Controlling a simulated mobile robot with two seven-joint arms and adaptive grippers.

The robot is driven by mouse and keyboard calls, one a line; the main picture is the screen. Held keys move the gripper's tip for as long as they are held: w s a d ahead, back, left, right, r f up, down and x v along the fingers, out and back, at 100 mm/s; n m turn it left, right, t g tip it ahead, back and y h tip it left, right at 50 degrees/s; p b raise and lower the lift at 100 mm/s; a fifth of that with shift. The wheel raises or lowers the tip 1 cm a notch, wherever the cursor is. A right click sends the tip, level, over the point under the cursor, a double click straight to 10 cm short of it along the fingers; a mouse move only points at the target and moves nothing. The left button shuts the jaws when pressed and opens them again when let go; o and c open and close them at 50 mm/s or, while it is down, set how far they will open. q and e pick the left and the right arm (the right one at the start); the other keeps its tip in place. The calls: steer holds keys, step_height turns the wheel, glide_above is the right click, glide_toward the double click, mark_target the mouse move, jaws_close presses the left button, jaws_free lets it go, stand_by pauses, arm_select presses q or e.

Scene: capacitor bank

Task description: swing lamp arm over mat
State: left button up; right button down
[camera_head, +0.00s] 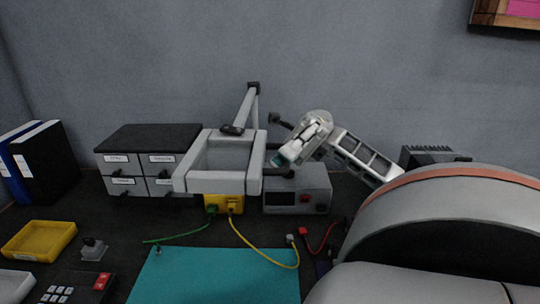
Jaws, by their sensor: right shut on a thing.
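The lamp is a pale grey jointed arm (247,107) with a dark joint at its top and a square, open frame-like head (220,187). The head hangs in front of the drawer cabinet and a yellow box, behind the mat's back edge in the picture. The teal mat (215,277) lies flat at the front of the bench. My right gripper (284,158) comes in from the right and is shut at the right side of the lamp head. The part between its fingers is mostly hidden, but appears to be the lamp. My left gripper is out of view.
A drawer cabinet (150,138) and binders (48,160) stand at the back left. A grey instrument (312,193) stands below my right gripper. A yellow box (224,203) has green and yellow leads, the yellow one crossing the mat. A yellow tray (39,241) sits left.

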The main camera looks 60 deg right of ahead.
steer(key=shift+d+r, duration=0.1)
steer(key=c, duration=2.4)
jaws_free()
steer(key=shift+c, duration=0.2)
steer(key=shift+d, duration=0.1)
steer(key=v, duration=1.2)
steer(key=shift+s, duration=0.1)
